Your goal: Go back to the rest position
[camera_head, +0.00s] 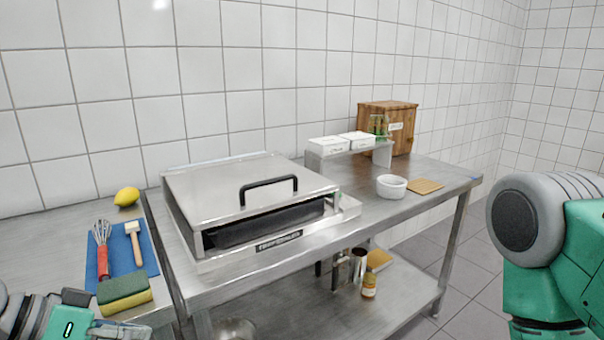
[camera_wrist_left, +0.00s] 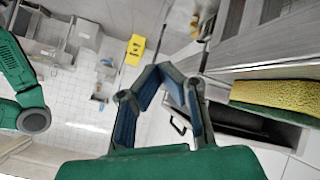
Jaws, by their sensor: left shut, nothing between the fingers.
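My left gripper (camera_head: 120,331) is at the bottom left corner of the head view, near the front edge of the left counter and close to the sponge. In the left wrist view its two fingers (camera_wrist_left: 160,72) meet at the tips with nothing between them. My right arm shows at the right edge of the head view, bent, with its gripper out of frame.
A lidded steel grill (camera_head: 250,200), a white bowl (camera_head: 391,187) and a wooden box (camera_head: 386,125) stand on the steel table.

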